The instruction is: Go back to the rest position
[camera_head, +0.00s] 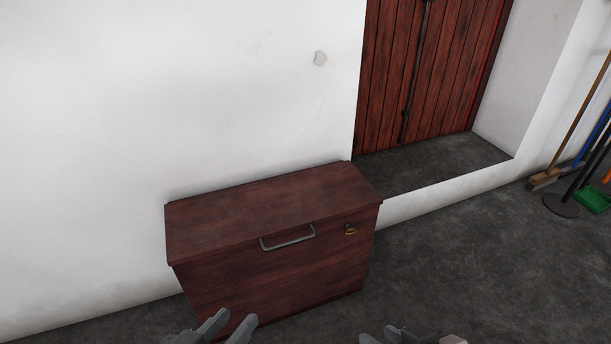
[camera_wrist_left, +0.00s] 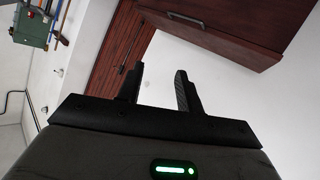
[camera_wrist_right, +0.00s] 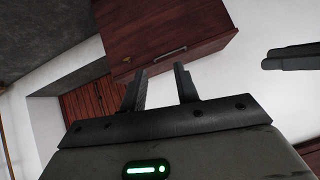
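My left gripper (camera_head: 228,326) shows at the bottom edge of the head view, in front of the dark red-brown wooden cabinet (camera_head: 270,275). In the left wrist view its two fingers (camera_wrist_left: 160,88) stand apart with nothing between them. My right gripper (camera_head: 400,336) shows at the bottom edge of the head view, right of the cabinet, mostly cut off. In the right wrist view its fingers (camera_wrist_right: 160,88) are apart and empty. The cabinet has a closed lid, a grey handle (camera_head: 288,238) and a key (camera_head: 351,230) at its lock. Neither gripper touches the cabinet.
A wooden door (camera_head: 430,70) stands in a recess behind the cabinet. Brooms and a green dustpan (camera_head: 592,199) stand by the wall at the far right. The dark floor (camera_head: 480,265) right of the cabinet is clear. A white wall (camera_head: 180,90) is behind.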

